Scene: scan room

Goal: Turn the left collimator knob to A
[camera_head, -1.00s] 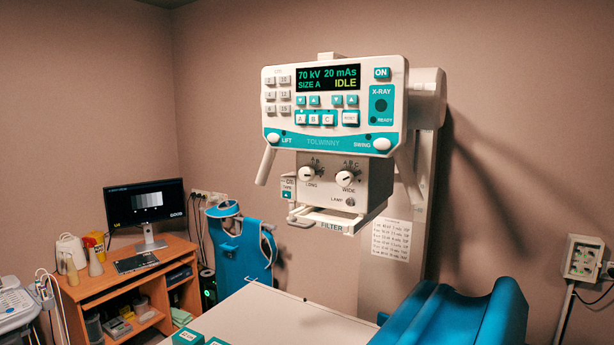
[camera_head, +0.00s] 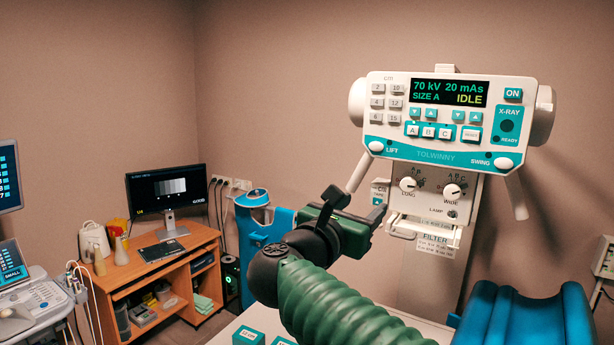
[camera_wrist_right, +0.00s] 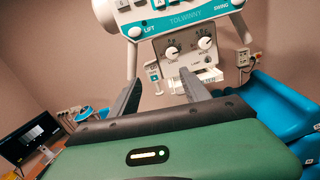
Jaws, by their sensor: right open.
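The left collimator knob (camera_head: 407,184), marked LONG, is a round white dial on the collimator face (camera_head: 432,199) under the X-ray console. Letters stand around its upper right; its exact setting is too small to read. It also shows in the right wrist view (camera_wrist_right: 171,52). The right knob (camera_head: 452,190), marked WIDE, sits beside it. My right gripper (camera_head: 357,202) is in front of the collimator, to the left of the knob in the head view. Its two fingers (camera_wrist_right: 162,72) are apart and empty, pointing toward the collimator. My left gripper is not in view.
The console (camera_head: 440,118) reads SIZE A and IDLE. Its handles (camera_head: 516,197) hang at both sides. The filter tray (camera_head: 425,228) juts out below the knobs. A blue cushion (camera_head: 525,315) is at the lower right, and a wooden desk (camera_head: 150,280) at left.

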